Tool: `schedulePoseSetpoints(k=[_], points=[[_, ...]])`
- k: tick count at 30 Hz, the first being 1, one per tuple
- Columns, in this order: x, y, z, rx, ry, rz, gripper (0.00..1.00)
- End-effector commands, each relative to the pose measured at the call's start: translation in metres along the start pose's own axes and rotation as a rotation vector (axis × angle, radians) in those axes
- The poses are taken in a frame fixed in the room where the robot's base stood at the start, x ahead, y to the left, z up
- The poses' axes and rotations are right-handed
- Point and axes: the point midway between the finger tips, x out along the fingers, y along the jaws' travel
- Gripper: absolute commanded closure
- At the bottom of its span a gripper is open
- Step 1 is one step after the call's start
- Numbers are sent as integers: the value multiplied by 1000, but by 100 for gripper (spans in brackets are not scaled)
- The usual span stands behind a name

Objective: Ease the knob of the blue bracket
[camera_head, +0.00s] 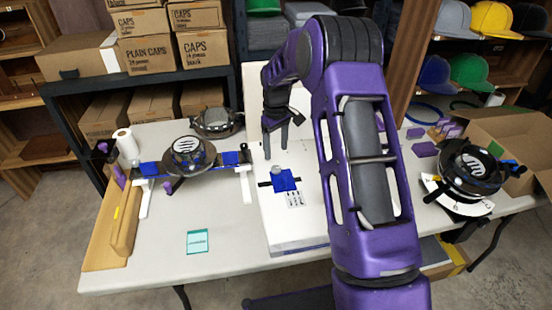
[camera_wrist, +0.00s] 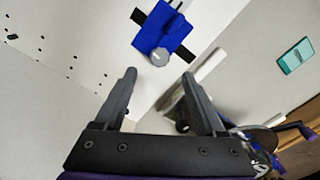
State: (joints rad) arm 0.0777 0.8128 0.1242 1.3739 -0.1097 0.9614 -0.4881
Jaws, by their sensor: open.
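The blue bracket (camera_head: 285,183) is mounted on a white board (camera_head: 275,222) in the middle of the table, with a black strip showing at its sides. Its round grey knob (camera_head: 276,170) sits at the bracket's upper left in the head view. In the wrist view the bracket (camera_wrist: 152,32) is at the top centre, and the knob (camera_wrist: 160,57) appears just beyond the fingertips, between their lines. My gripper (camera_head: 276,151) is open and empty, pointing down above the board. In the wrist view its two fingers (camera_wrist: 159,75) stand apart, with no visible contact with the knob.
A hoop jig with a cap-like piece (camera_head: 188,155) and more blue clamps stands left. A teal card (camera_head: 197,241) lies at the front. Another round jig (camera_head: 470,168) and an open cardboard box (camera_head: 515,135) are right.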

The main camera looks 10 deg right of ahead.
Motion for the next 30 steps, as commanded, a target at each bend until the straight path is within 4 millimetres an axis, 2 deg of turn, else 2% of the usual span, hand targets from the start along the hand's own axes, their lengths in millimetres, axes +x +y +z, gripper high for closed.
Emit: schedulePoseSetpoints(k=[1, 6, 12, 18, 30], points=[[-17, 1, -1, 0, 4, 3, 28], [-57, 1, 0, 0, 3, 2, 28], [-90, 0, 0, 0, 1, 1, 28], [-104, 0, 0, 0, 0, 0, 28], [-107, 2, -2, -12, 10, 19, 28]])
